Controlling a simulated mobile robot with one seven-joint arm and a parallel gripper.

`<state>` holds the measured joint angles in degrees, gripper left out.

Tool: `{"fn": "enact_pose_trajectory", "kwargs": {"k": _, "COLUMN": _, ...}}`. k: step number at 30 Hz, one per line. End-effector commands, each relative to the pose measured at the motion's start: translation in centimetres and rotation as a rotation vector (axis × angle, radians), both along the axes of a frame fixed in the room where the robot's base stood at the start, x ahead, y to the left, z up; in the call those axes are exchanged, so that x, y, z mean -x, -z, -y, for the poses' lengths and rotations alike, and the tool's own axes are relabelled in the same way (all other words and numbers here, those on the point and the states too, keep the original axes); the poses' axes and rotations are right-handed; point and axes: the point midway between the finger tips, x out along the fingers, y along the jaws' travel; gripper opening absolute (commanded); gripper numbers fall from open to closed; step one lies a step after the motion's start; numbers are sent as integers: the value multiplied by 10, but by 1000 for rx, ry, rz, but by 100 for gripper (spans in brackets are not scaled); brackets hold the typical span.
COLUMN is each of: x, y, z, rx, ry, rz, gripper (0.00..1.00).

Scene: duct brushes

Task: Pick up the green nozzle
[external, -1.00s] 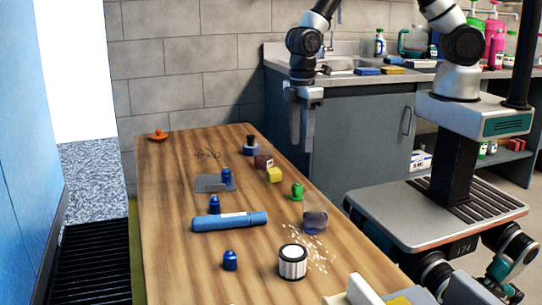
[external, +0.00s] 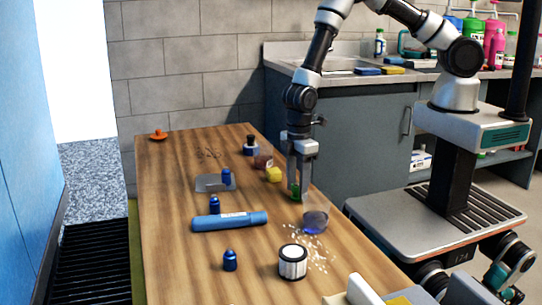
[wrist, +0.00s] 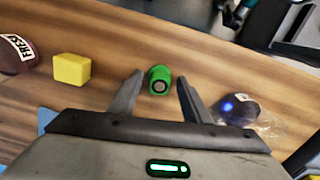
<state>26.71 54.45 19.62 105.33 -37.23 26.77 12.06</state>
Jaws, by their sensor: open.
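The green nozzle (external: 295,192) stands on the wooden table (external: 165,230) near its right edge. In the wrist view the green nozzle (wrist: 159,79) is seen from above, between and just past my two fingertips. My gripper (external: 299,190) points down at the nozzle, with its fingers around it in the external view. The fingers of my gripper (wrist: 156,82) are spread apart, with visible gaps on both sides of the nozzle. In the external view the fingers partly hide the nozzle.
A yellow block (wrist: 72,69) and a dark red object (wrist: 15,54) lie to the left of the nozzle. A clear bag with something blue (wrist: 240,107) lies close on the right.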

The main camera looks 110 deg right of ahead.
Motion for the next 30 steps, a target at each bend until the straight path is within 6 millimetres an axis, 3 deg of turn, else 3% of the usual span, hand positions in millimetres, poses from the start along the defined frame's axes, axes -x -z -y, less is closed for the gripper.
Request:
{"fn": "enact_pose_trajectory", "kwargs": {"k": 8, "x": 0, "y": 2, "z": 0, "rx": 1, "ry": 0, "rz": 1, "gripper": 42}}
{"fn": "enact_pose_trajectory", "kwargs": {"k": 15, "x": 0, "y": 2, "z": 0, "rx": 1, "ry": 0, "rz": 1, "gripper": 2}}
{"fn": "enact_pose_trajectory", "kwargs": {"k": 16, "x": 0, "y": 2, "z": 0, "rx": 1, "ry": 0, "rz": 0, "gripper": 0}}
{"fn": "enact_pose_trajectory", "kwargs": {"k": 24, "x": 0, "y": -2, "z": 1, "rx": 1, "ry": 1, "rz": 1, "gripper": 0}}
{"fn": "enact_pose_trajectory", "kwargs": {"k": 30, "x": -2, "y": -36, "z": 2, "rx": 2, "ry": 2, "rz": 4, "gripper": 0}}
